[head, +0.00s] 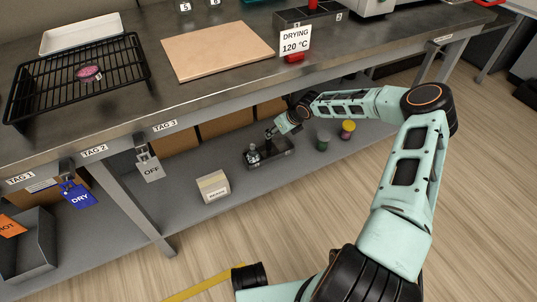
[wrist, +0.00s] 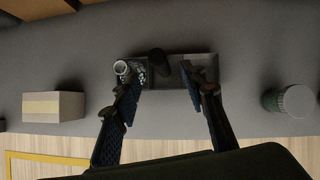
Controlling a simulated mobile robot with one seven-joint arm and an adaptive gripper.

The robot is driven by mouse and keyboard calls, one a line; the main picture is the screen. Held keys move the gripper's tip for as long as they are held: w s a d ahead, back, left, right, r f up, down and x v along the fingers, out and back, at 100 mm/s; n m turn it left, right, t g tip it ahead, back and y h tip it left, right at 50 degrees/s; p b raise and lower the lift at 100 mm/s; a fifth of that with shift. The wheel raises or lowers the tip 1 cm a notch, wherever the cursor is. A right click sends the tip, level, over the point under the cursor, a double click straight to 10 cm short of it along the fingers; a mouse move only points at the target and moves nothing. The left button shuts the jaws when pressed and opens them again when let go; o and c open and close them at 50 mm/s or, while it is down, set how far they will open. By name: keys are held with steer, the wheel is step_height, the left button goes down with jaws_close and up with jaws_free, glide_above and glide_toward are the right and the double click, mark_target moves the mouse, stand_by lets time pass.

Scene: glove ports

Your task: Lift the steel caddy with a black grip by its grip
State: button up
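The steel caddy (head: 276,160) sits on the grey lower shelf under the bench. In the wrist view the caddy (wrist: 175,73) is seen from above, with its black grip (wrist: 158,58) rising at the middle. A ribbed metallic item (wrist: 122,69) stands in its left compartment. My gripper (head: 279,130) reaches down over the caddy. In the wrist view my gripper (wrist: 162,73) is open, its two blue-padded fingers apart with the grip lying between their lines, slightly beyond the tips. Nothing is visibly held. The fingers hide part of the caddy, and I cannot tell whether they touch it.
A small cardboard box (head: 213,187) stands left of the caddy. Brown boxes (head: 222,124) line the shelf's back. The bench top (head: 145,104) overhangs the shelf, with hanging tags along its edge.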

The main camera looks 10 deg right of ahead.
steer(key=w, duration=0.1)
steer(key=b, duration=0.2)
glide_above(269, 144)
steer(key=w, duration=0.1)
steer(key=shift+w+f, duration=0.2)
steer(key=shift+f, duration=1.9)
steer(key=shift+c, duration=0.2)
jaws_close()
steer(key=shift+r, duration=0.1)
